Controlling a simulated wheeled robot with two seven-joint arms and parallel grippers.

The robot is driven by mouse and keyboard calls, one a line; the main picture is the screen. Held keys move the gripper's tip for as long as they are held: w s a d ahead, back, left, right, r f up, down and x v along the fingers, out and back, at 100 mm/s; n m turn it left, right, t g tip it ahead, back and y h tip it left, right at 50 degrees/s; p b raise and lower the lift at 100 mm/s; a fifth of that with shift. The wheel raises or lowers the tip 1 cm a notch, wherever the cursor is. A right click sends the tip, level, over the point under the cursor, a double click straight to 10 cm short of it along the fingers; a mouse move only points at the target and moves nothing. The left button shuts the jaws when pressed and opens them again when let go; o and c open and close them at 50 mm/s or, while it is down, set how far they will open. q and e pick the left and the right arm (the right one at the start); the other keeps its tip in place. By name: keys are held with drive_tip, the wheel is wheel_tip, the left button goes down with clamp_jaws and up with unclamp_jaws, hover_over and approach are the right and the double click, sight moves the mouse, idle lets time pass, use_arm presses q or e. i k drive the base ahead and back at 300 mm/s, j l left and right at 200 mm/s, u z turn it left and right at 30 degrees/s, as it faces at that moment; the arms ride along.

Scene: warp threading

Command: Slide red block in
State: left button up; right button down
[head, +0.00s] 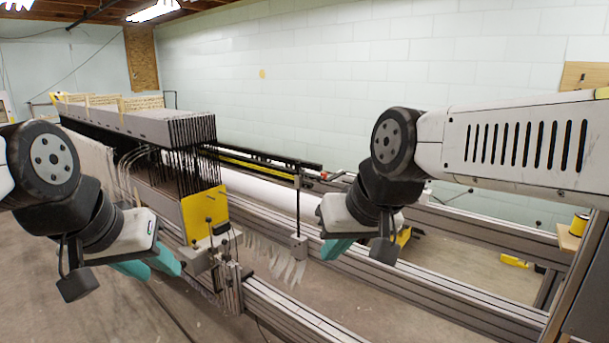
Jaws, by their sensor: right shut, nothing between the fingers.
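A small red piece (324,175), which may be the red block, shows at the near end of the black rail (270,157). It is small and its shape is hard to tell. My right gripper (335,250) is shut and empty, its teal fingers pointing down and left above the silver rails, below and in front of the red piece.
A long machine with a grey top (140,120) and dark hanging strips stands at the left. An upright post (298,215) and pale hanging strips (287,265) are between my grippers. Silver rails (400,290) run toward the lower right. A yellow spool (579,224) sits at the right.

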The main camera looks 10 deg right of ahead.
sight(324, 175)
drive_tip(key=i+l+u, duration=0.1)
drive_tip(key=i+l, duration=0.6)
